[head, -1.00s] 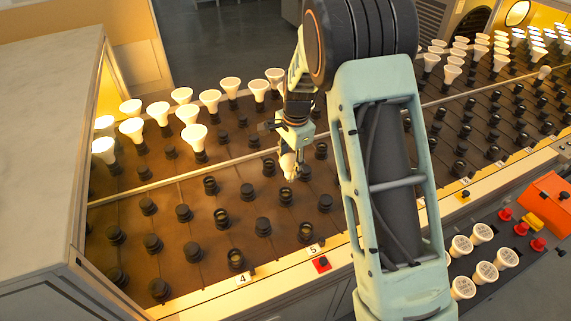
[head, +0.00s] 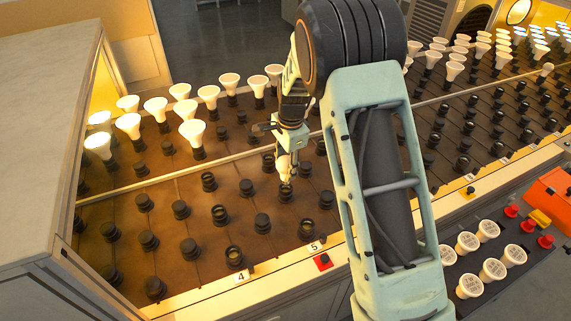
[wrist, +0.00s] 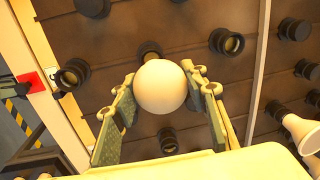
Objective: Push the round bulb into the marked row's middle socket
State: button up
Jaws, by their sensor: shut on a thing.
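My gripper (wrist: 162,100) is shut on the round white bulb (wrist: 160,87), its fingers on either side of it. In the head view, the bulb (head: 285,174) points down just above an open dark socket (head: 286,194), the middle one of the row by label 5. In the wrist view the bulb hides most of that socket (wrist: 150,48). I cannot tell whether the bulb's base touches the socket. The row's front socket (head: 307,229) is open and empty. A red marker (head: 323,262) sits at the row's front end and also shows in the wrist view (wrist: 31,82).
Several sockets, some black-capped like this one (head: 262,223), surround my gripper. White reflector bulbs (head: 192,133) stand lit at the back left. Loose-looking white bulbs (head: 491,270) stand in a tray at front right. A grey cabinet (head: 40,110) closes the left side.

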aim_at(285, 174)
jog(key=shift+f, duration=0.2)
dwell(0.4)
jog(key=shift+f+b, duration=1.3)
jog(key=shift+f, duration=0.55)
jog(key=o, duration=1.2)
jog(key=r, duration=0.4)
jog(key=s+r, duration=0.1)
jog(key=r, duration=0.7)
jog(key=shift+s+d, duration=0.2)
jog(key=shift+d, duration=0.15)
